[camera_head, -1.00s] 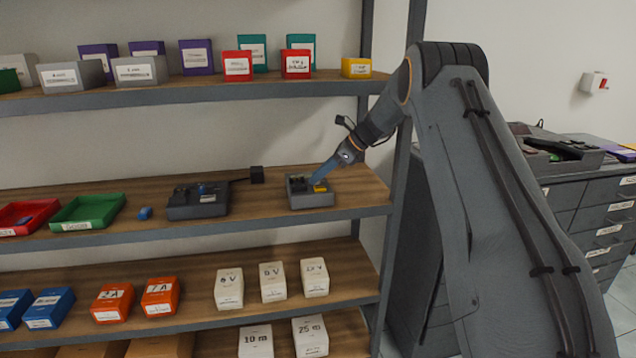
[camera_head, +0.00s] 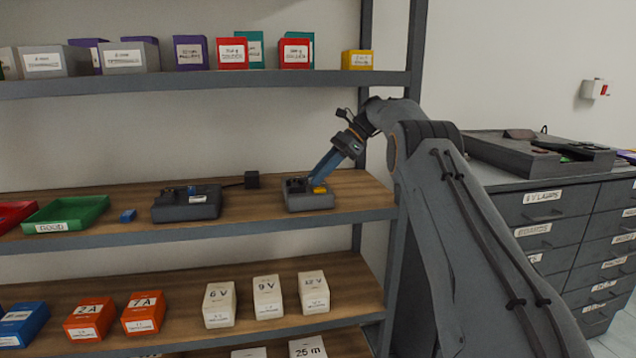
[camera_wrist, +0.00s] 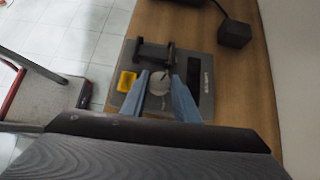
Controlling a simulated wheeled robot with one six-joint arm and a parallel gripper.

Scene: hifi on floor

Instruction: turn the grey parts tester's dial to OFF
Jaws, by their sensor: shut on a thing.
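The grey parts tester (camera_head: 310,203) stands on the middle shelf, near its right end. In the wrist view the tester (camera_wrist: 205,108) shows a round pale dial (camera_wrist: 158,84) with a dark mark, a yellow piece at its left, two dark posts at the far edge and a dark window at the right. My gripper (camera_head: 313,182) reaches down to the tester from the upper right. In the wrist view its blue fingers (camera_wrist: 156,80) are shut on the dial, one at each side. The scale marks around the dial are too small to read.
A dark grey device (camera_head: 187,206) and a black block (camera_head: 252,180) stand left of the tester. A green tray (camera_head: 66,214) is further left. The upper shelf (camera_head: 215,84) with boxes runs above, and a shelf post (camera_head: 410,75) stands at the right, close to my arm.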

